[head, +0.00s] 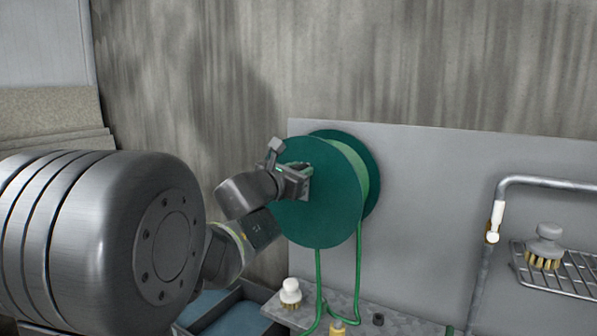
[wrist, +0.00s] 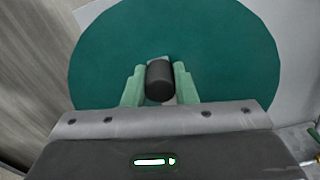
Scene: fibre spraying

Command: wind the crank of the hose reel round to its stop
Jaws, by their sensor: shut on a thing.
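The hose reel (head: 330,218) is a green drum with a dark green round face, mounted on a grey panel. Its face also fills much of the wrist view (wrist: 220,45). The crank's dark cylindrical handle (wrist: 159,82) stands out from the face, with a bit of grey crank arm behind it. My gripper (wrist: 158,86) has its pale green fingers on both sides of the handle, shut on it. In the head view my gripper (head: 306,180) is at the upper left part of the reel face and hides the crank.
A green hose (head: 318,275) hangs from the reel to a metal ledge (head: 395,326). A white-knobbed brush (head: 290,292) stands on the ledge. At right are a bent pipe (head: 545,182) and a wire rack (head: 570,280) with a grey brush (head: 545,245). A blue-lined tray (head: 225,310) lies below my arm.

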